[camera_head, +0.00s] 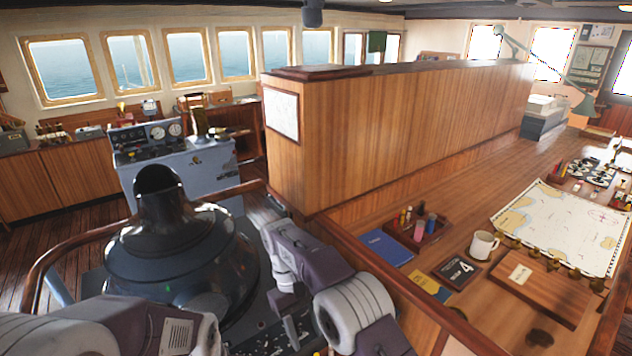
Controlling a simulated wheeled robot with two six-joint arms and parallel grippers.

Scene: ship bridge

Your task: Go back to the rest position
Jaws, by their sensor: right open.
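My right arm (312,262) comes in from the bottom and folds over in front of the dark rounded binnacle (185,250). My right gripper (291,326) points down beside the binnacle's base, small and partly hidden by my arm. It is open, and I see nothing held in it. My left arm (165,333) lies across the bottom left corner. Its gripper is not visible.
A wooden rail (345,243) runs close to my right arm. Beyond it a chart table holds a white mug (482,245), a blue book (386,247), a pen tray (417,229), a wooden board (540,287) and a chart (565,225). A grey console (175,165) stands behind the binnacle.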

